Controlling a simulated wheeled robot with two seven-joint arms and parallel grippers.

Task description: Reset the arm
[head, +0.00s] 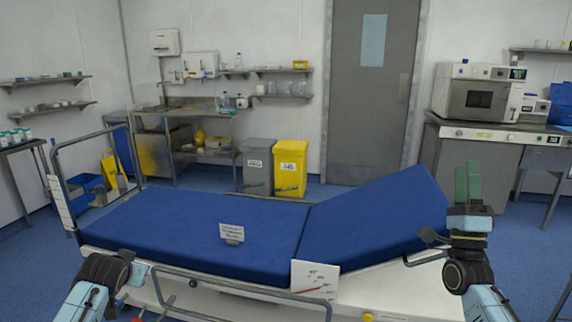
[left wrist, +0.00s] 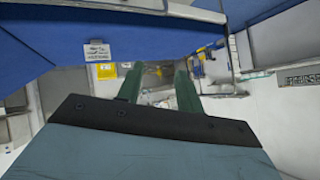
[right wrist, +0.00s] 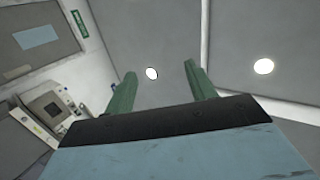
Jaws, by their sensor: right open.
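My right gripper (head: 468,172) is raised upright at the right end of the blue bed, its green fingers pointing up. In the right wrist view the right gripper (right wrist: 160,80) has its two fingers apart, with nothing between them. My left arm comes in at the lower left of the head view, in front of the bed; its fingers do not show there. In the left wrist view the left gripper (left wrist: 158,85) has its green fingers apart and empty.
The blue operating bed (head: 190,232) fills the middle, its right section tilted up. A small sign (head: 232,232) stands on it and a white card (head: 315,279) is at its near edge. A yellow bin (head: 290,170) and grey bin (head: 258,168) stand behind. A counter (head: 490,150) is at right.

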